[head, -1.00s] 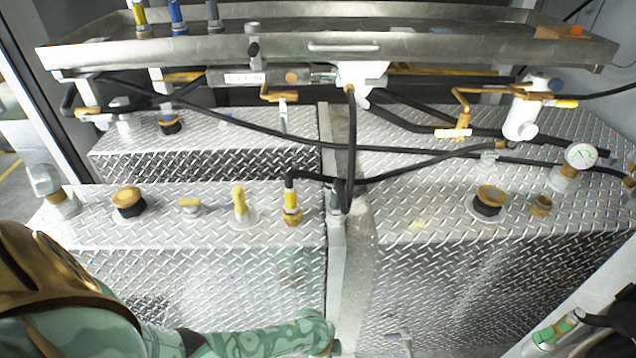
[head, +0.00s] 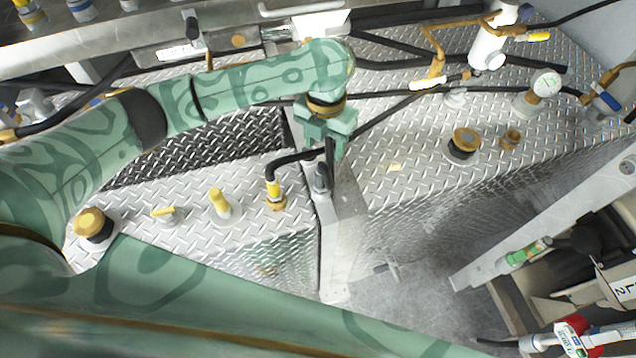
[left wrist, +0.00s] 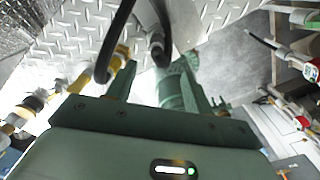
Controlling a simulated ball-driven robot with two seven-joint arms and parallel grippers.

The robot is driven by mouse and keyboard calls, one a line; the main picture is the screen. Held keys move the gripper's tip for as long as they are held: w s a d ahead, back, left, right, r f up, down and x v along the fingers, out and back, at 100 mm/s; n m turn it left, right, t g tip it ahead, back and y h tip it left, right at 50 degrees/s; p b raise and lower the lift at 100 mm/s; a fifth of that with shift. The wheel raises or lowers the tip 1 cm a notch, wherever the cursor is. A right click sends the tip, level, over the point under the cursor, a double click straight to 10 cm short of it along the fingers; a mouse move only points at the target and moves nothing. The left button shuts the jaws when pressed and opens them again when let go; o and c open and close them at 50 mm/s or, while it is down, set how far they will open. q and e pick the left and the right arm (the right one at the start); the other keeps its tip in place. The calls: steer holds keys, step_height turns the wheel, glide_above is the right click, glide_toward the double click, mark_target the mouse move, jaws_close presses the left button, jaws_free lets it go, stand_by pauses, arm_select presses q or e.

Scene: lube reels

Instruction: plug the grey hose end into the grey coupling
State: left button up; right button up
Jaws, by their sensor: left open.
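The grey hose end (head: 322,180) stands upright at the front centre, by the narrow metal strip between the tread-plate boxes. A black hose rises from its top, partly hidden by my left gripper. My left gripper (head: 326,146) points down, open and empty, just above and behind the hose end. In the left wrist view, the grey hose end (left wrist: 156,44) lies beyond the fingers, apart from them. A grey fitting (head: 130,4), which looks like the grey coupling, is cut off at the top left edge, beside blue and yellow ones. My right gripper is not seen.
A yellow hose end (head: 273,190) with its black hose stands close left of the grey one. Yellow-topped fittings (head: 219,203) line the left box. The metal tray (head: 60,42) overhangs the back left.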

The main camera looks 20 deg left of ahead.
arm_select(q)
steer(key=b, duration=0.1)
glide_above(321, 172)
steer(key=f, duration=0.5)
steer(key=shift+w+d+f, duration=0.15)
steer(key=shift+d+f, duration=0.05)
steer(key=shift+f, duration=0.2)
steer(key=shift+f+b, duration=0.3)
steer(key=shift+f, duration=0.2)
steer(key=f, duration=0.2)
steer(key=f+b, duration=0.1)
steer(key=f, duration=0.1)
steer(key=shift+a+f+b, duration=0.2)
steer(key=shift+f+b, duration=0.1)
steer(key=shift+f, duration=0.05)
steer(key=shift+r, duration=0.1)
steer(key=shift+c, duration=0.6)
jaws_close()
